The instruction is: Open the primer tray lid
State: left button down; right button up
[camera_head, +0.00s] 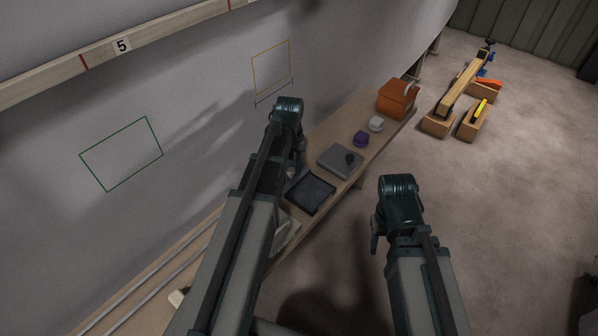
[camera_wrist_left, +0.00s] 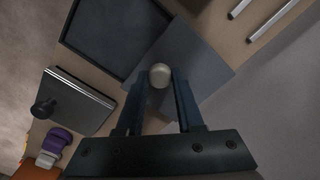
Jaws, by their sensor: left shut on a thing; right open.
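My left gripper (camera_wrist_left: 160,92) is shut on a pale round knob (camera_wrist_left: 160,74) on a flat grey lid (camera_wrist_left: 200,62). The lid sits askew beside the open dark tray (camera_wrist_left: 112,38) and overlaps its edge in the left wrist view. I cannot tell whether it touches the tray. In the head view the dark tray (camera_head: 311,194) lies on the bench, its inside uncovered, and my left arm hides most of the lid. My right gripper (camera_head: 377,236) is open and empty, in front of the bench.
Along the bench (camera_head: 334,132) stand a grey covered tray with a black knob (camera_head: 341,161), a purple item (camera_head: 361,139), a whitish item (camera_head: 376,124) and an orange box (camera_head: 397,98). Two metal rods (camera_wrist_left: 262,20) lie on the other side. The hull wall (camera_head: 200,110) rises close behind.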

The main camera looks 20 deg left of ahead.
aim_at(291, 170)
pick_arm(q)
jog(key=c, duration=0.5)
grip_release()
jog(key=shift+c, duration=0.2)
jog(key=shift+r, duration=0.1)
notch_tip(291, 170, up, 14)
jog(key=p, duration=1.4)
jog(key=shift+f, duration=0.2)
